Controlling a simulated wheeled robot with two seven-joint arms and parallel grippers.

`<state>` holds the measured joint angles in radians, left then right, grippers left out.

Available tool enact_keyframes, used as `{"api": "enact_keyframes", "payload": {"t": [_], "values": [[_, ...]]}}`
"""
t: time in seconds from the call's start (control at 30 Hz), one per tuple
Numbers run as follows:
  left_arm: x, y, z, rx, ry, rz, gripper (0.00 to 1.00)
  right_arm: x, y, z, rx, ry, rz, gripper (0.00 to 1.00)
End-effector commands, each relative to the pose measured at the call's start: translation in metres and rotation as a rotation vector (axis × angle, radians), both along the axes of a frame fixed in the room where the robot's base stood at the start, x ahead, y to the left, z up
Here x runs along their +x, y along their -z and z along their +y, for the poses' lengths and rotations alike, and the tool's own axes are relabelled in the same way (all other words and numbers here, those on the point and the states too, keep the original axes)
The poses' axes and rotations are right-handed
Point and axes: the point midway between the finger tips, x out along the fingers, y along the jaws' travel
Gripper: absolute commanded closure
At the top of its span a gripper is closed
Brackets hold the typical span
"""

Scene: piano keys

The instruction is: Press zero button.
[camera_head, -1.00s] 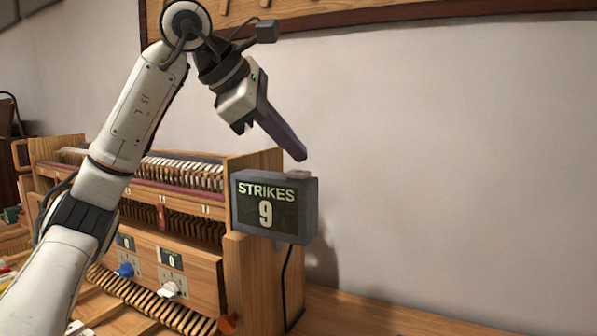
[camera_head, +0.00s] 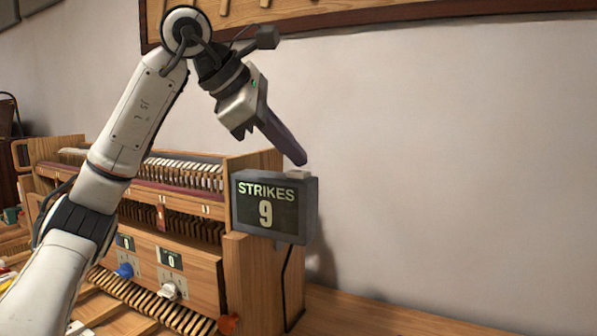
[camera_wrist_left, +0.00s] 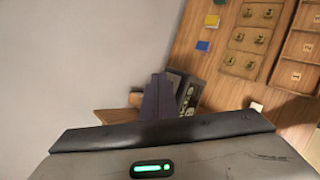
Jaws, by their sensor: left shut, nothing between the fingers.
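A dark grey counter box (camera_head: 275,208) reads "STRIKES 9" and is fixed at the right end of the wooden piano-key apparatus. A small pale button (camera_head: 298,174) sits on its top, toward the right. My left gripper (camera_head: 302,160) is shut and empty, its fingers angled down with the tips just above the button; I cannot tell whether they touch. In the left wrist view the shut fingers (camera_wrist_left: 158,98) lie in front of the counter box (camera_wrist_left: 189,97) and hide part of it; the button is not clear there. My right gripper is not in view.
The wooden apparatus (camera_head: 262,275) has rows of keys, a blue knob (camera_head: 124,270) and a white knob (camera_head: 170,291). A cable (camera_head: 287,280) hangs below the counter box. A wooden-framed board (camera_head: 330,17) is on the wall above. Room to the right is clear.

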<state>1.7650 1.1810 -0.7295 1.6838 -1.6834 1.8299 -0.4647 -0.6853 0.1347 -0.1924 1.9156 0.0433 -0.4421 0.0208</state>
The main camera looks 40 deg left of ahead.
Motion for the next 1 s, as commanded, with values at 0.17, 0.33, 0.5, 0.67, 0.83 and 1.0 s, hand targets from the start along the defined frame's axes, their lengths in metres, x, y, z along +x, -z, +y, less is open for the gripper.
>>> {"api": "enact_keyframes", "payload": {"t": [0.17,0.33,0.5,0.67,0.83,1.0], "values": [[0.0000,0.0016,0.0002,0.000,0.000,0.000,1.00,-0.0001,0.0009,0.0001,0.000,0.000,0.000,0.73],[0.0000,0.0039,0.0002,0.001,-0.001,0.001,1.00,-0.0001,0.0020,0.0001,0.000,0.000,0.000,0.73],[0.0000,0.0060,0.0002,0.001,-0.001,0.001,1.00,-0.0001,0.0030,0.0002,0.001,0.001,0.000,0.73],[0.0000,0.0081,0.0004,-0.001,-0.001,0.001,1.00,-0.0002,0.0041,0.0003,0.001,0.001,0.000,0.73],[0.0000,0.0093,0.0004,0.000,-0.001,0.002,1.00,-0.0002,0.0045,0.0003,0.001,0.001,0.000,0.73],[-0.0001,0.0094,0.0004,0.000,-0.001,0.002,1.00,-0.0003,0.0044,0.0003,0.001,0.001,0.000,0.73]]}}
